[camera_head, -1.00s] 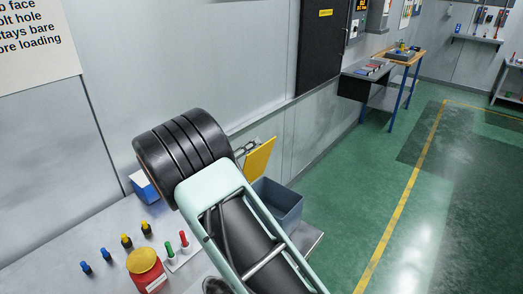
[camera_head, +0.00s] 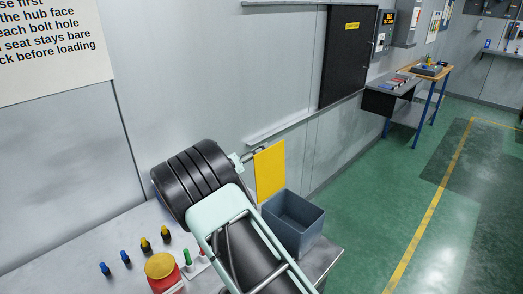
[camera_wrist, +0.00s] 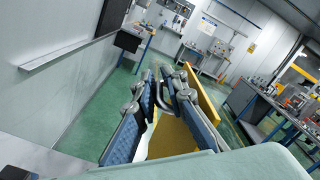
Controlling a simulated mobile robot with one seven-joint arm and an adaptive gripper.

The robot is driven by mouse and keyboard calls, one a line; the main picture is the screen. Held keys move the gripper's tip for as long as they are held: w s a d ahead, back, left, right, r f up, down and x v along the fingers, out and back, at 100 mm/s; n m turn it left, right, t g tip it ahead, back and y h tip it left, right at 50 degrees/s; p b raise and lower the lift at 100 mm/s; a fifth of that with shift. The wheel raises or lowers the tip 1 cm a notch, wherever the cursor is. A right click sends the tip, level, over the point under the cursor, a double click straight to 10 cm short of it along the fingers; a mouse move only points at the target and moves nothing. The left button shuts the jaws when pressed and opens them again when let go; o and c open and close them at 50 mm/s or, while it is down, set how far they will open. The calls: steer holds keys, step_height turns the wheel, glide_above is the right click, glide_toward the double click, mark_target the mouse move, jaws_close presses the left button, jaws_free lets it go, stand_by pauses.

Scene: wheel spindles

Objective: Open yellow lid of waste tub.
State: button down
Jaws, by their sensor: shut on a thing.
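The waste tub (camera_head: 311,228) is a grey-blue open box at the far right end of the bench, and its inside shows. The yellow lid (camera_head: 270,172) stands up at the tub's wall-side edge, roughly upright. My gripper (camera_head: 246,158) is at the lid's upper left edge, partly hidden behind my black wrist. In the wrist view my gripper (camera_wrist: 162,84) has its blue-padded fingers close together on the lid side, with the yellow lid (camera_wrist: 207,100) beside and between them. The exact contact is partly hidden by the fingers.
The wall runs close behind the lid. Green floor (camera_head: 375,200) is free to the right.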

steer(key=shift+s+f, duration=0.2)
steer(key=shift+f, duration=0.7)
steer(key=c, duration=2.1)
jaws_free()
steer(key=v, duration=1.2)
steer(key=shift+r, duration=0.5)
steer(key=shift+w, duration=0.15)
